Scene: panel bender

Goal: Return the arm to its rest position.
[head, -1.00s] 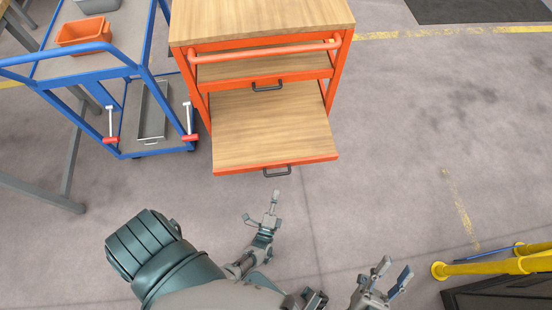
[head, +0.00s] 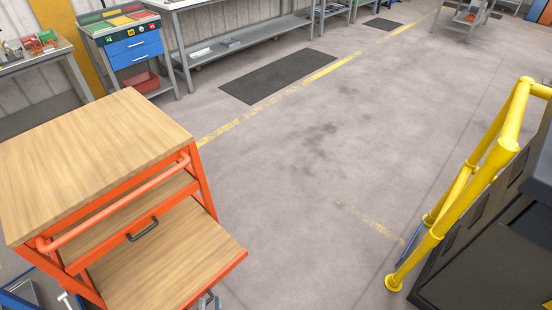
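Only a small sliver at the bottom edge, just right of the lower drawer handle, looks like the tip of my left gripper (head: 217,303). Whether it is open or shut does not show, and the rest of the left arm is below the picture. My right gripper is not in view. The orange cart (head: 163,185) with a wooden top stands at the lower left. Its lower drawer (head: 165,262) is pulled out and shows a bare wooden surface.
A yellow railing (head: 470,185) and a dark machine block (head: 485,260) stand at the right. The grey floor between cart and railing is clear. A blue-drawer cabinet (head: 133,45) and workbenches line the back. A dark mat (head: 278,77) lies on the floor.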

